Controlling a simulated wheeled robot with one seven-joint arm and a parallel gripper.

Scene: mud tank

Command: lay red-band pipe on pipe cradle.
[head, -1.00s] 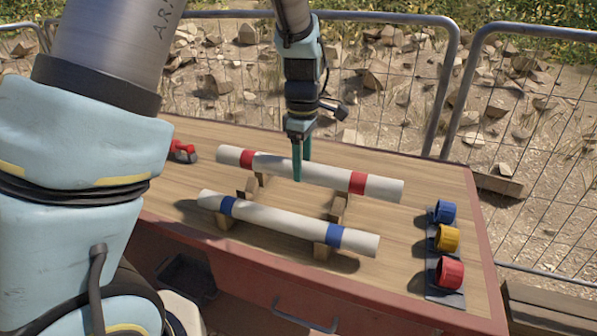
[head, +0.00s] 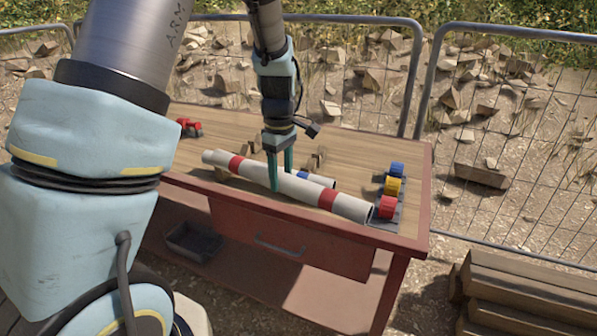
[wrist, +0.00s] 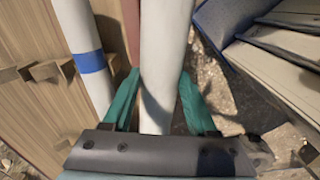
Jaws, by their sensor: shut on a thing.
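The red-band pipe (head: 255,172), white with two red bands, is held in the air over the table's front edge. My gripper (head: 282,178) is shut on it between the bands. In the wrist view the pipe (wrist: 163,60) runs between the teal fingers (wrist: 155,105). The blue-band pipe (head: 320,181) lies behind it, mostly hidden in the head view; its blue band (wrist: 90,61) shows left of the held pipe in the wrist view. Wooden cradle blocks (head: 318,158) stand behind the pipes, and one block (wrist: 55,69) shows beside the blue band.
Blue (head: 397,170), yellow (head: 393,187) and red (head: 388,207) rings stand at the table's right end, close to the held pipe's right end. A red object (head: 190,128) lies at the left back. The table (head: 400,150) has free wood at the back. Stacked timbers (head: 530,295) lie right.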

